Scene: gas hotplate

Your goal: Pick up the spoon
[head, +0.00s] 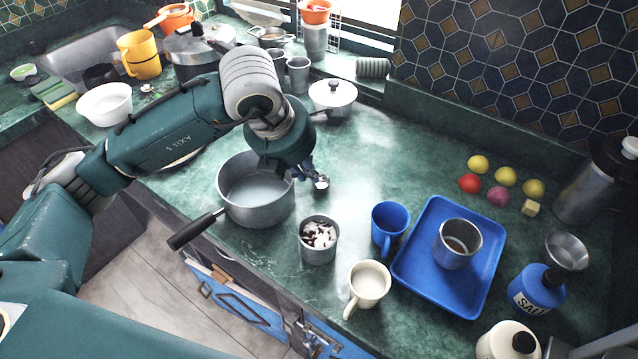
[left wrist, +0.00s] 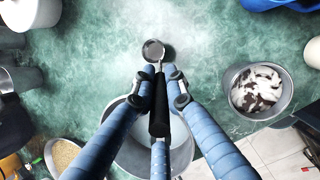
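The spoon has a small round metal bowl (head: 321,182) and a black handle; it also shows in the left wrist view (left wrist: 158,112). My left gripper (head: 305,172) is above the right rim of a grey saucepan. In the left wrist view its blue fingers (left wrist: 160,95) close around the spoon's handle. The bowl sticks out past the fingertips, over the counter. In the head view the handle is mostly hidden by the gripper. I cannot tell whether the spoon touches the pan. My right gripper is not in view.
The saucepan (head: 256,205) stands below my left gripper, its handle toward the front edge. A metal cup with dark and white contents (head: 318,240), a blue mug (head: 390,225), a cream mug (head: 368,283) and a blue tray (head: 420,268) stand to the right.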

